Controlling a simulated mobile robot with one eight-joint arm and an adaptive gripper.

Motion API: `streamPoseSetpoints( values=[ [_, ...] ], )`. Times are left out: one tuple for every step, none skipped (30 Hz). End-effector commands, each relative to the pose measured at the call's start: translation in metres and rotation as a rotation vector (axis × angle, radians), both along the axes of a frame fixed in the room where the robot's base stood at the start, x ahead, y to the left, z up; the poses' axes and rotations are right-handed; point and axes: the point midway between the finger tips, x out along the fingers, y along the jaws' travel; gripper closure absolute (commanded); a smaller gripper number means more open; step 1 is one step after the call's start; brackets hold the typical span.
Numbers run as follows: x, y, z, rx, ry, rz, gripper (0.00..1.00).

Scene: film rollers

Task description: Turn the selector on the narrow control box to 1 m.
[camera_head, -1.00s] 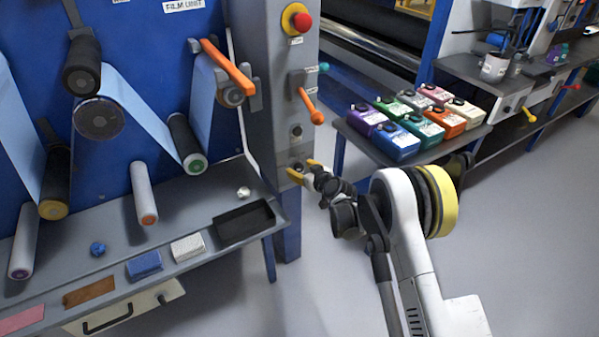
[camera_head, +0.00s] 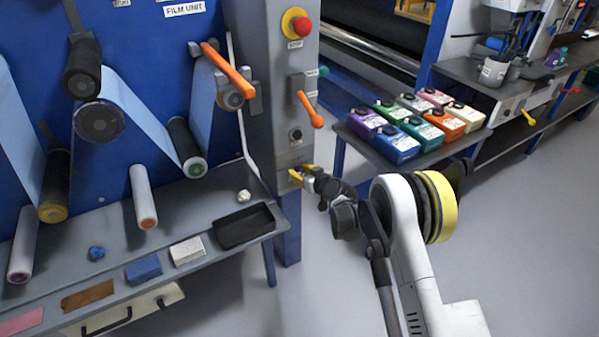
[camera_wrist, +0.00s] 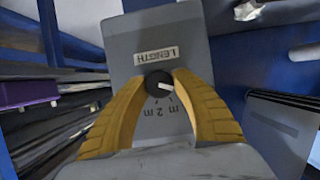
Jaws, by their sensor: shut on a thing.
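The narrow control box (camera_head: 290,110) is the grey column right of the film unit. In the wrist view its grey face (camera_wrist: 170,35) appears upside down, with a LENGTH label (camera_wrist: 156,54) and a "2 m" mark beside the selector. The selector (camera_wrist: 159,82) is a round black knob with a white pointer, turned toward the right of the wrist picture. My gripper (camera_wrist: 164,86), with yellow fingers, is shut on the selector, one finger at each side. The fingers hide part of the scale. In the head view my gripper (camera_head: 300,175) covers the selector low on the column.
Above are a dark round knob (camera_head: 296,134), an orange lever (camera_head: 310,108) and a red stop button (camera_head: 301,25). A black tray (camera_head: 244,226) lies on the left ledge. Coloured bottles (camera_head: 398,143) stand on a table at right. Floor before the column is clear.

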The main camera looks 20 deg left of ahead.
Motion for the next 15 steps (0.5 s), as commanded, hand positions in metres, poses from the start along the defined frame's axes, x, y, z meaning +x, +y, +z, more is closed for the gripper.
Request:
streamPoseSetpoints(
  values=[
    [0.0006,-0.0005,-0.0002,0.013,0.015,-0.001,0.99],
    [0.0006,-0.0005,-0.0001,0.024,0.028,0.0,0.99],
    [0.0005,-0.0005,-0.0003,0.039,0.046,0.0,0.99],
    [0.0004,-0.0004,-0.0004,0.053,0.062,0.0,0.99],
    [0.0005,-0.0005,-0.0004,0.067,0.078,0.0,0.99],
    [0.0007,-0.0006,-0.0004,0.086,0.1,0.0,0.99],
    [0.0006,-0.0006,-0.0007,0.102,0.119,0.0,0.99],
    [0.0008,-0.0009,-0.0008,0.118,0.138,-0.001,0.99],
    [0.0012,-0.0013,-0.0008,0.139,0.163,-0.001,0.99],
    [0.0011,-0.0012,-0.0008,0.157,0.183,0.0,0.99],
    [0.0011,-0.0011,-0.0008,0.173,0.203,0.0,0.99],
    [0.0011,-0.001,-0.0005,0.196,0.23,0.0,0.99],
    [0.001,-0.0008,-0.0007,0.212,0.25,0.0,0.99],
    [0.001,-0.0007,-0.0006,0.229,0.269,0.001,0.99],
    [0.0011,-0.001,-0.0008,0.251,0.294,0.0,0.99]
  ],
)
